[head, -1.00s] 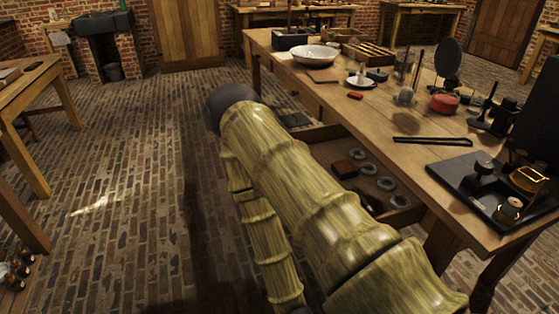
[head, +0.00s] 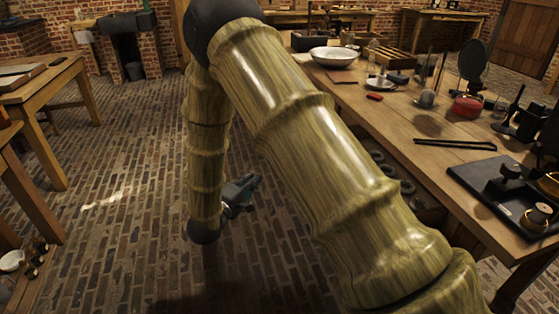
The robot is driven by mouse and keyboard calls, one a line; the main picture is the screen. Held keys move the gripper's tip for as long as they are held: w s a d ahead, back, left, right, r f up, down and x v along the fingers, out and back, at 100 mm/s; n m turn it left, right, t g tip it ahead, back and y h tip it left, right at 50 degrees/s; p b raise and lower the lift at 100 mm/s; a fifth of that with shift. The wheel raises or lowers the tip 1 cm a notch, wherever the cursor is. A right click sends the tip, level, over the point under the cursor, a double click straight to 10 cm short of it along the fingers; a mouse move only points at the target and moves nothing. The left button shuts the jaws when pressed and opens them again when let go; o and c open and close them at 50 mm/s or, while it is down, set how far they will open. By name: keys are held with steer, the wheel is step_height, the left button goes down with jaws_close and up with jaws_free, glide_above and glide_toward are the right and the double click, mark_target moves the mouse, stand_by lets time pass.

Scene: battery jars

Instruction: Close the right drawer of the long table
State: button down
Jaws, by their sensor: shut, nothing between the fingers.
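The long table (head: 440,125) runs along the right side of the head view. An open drawer (head: 430,208) juts out from its near side, below the top. Several dark rings (head: 408,187) lie in it. My arm hides most of the drawer, including its front, so I cannot tell how far out it is. My gripper (head: 253,182) hangs low over the brick floor, left of my upper arm link and apart from the visible part of the drawer. It is shut and empty, its fingers pointing right toward the table side.
The long table's top carries a white bowl (head: 334,56), a red round tin (head: 467,107), black tongs (head: 455,144) and a dark tray (head: 500,190). Another wooden table (head: 40,85) stands at the left. The brick floor (head: 120,190) between them is clear.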

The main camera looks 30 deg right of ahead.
steer(key=w+d+r+b, duration=0.1)
steer(key=w+d, duration=0.3)
steer(key=d, duration=0.8)
steer(key=shift+w+d+r+h+b, duration=0.2)
steer(key=shift+r+h+b, duration=0.1)
steer(key=shift+b, duration=0.5)
